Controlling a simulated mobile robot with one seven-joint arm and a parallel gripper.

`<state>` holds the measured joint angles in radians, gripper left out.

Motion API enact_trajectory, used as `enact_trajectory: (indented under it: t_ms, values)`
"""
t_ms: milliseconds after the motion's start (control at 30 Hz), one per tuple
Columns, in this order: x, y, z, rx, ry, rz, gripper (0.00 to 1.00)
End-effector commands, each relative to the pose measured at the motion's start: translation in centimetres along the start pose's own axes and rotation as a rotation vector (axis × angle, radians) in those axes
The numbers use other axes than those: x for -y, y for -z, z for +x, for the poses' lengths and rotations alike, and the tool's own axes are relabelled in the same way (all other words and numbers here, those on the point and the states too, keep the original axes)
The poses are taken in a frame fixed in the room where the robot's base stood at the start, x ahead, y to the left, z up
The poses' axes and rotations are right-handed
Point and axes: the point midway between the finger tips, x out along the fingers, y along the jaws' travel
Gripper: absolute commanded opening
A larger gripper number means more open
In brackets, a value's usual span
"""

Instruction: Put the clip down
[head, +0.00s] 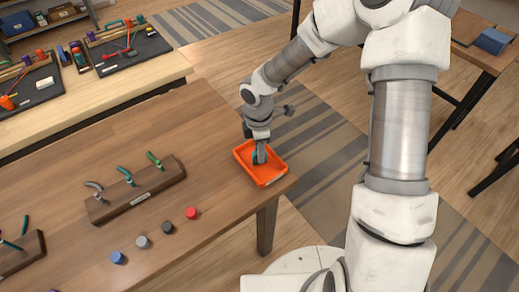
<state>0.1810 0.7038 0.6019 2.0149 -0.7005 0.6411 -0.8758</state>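My gripper (260,158) points down into an orange tray (272,178) at the right corner of the wooden table. Its fingers are small and dark here, and I cannot tell whether they are open or shut. I cannot make out a clip in the gripper or in the tray; the gripper hides part of the tray's inside.
A second block (20,252) stands at the lower left. A back bench (90,85) carries dark mats with tools.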

Motion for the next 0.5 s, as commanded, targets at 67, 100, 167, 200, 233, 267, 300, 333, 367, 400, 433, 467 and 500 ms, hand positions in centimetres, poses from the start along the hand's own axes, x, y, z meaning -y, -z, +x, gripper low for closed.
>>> enact_trajectory:
  t_ms: [67, 100, 167, 200, 233, 267, 300, 333, 367, 400, 433, 467, 500]
  values:
    - [0.0, 0.0, 0.0, 0.0, 0.0, 0.0, 0.5]
    - [0.0, 0.0, 0.0, 0.0, 0.0, 0.0, 0.5]
    - [0.0, 0.0, 0.0, 0.0, 0.0, 0.0, 0.5]
    - [0.0, 0.0, 0.0, 0.0, 0.0, 0.0, 0.5]
    - [0.0, 0.0, 0.0, 0.0, 0.0, 0.0, 0.5]
    - [0.0, 0.0, 0.0, 0.0, 0.0, 0.0, 0.5]
    - [0.0, 0.0, -0.1, 0.0, 0.0, 0.0, 0.5]
    - [0.0, 0.0, -0.1, 0.0, 0.0, 0.0, 0.5]
    - [0.0, 0.0, -0.2, 0.0, 0.0, 0.0, 0.5]
    - [0.0, 0.0, -0.4, 0.0, 0.0, 0.0, 0.5]
    - [0.0, 0.0, -0.7, 0.0, -0.001, 0.001, 0.5]
    - [-0.1, -0.1, -1.0, 0.0, -0.002, 0.001, 0.5]
    - [-0.1, -0.1, -1.5, 0.0, -0.003, 0.001, 0.5]
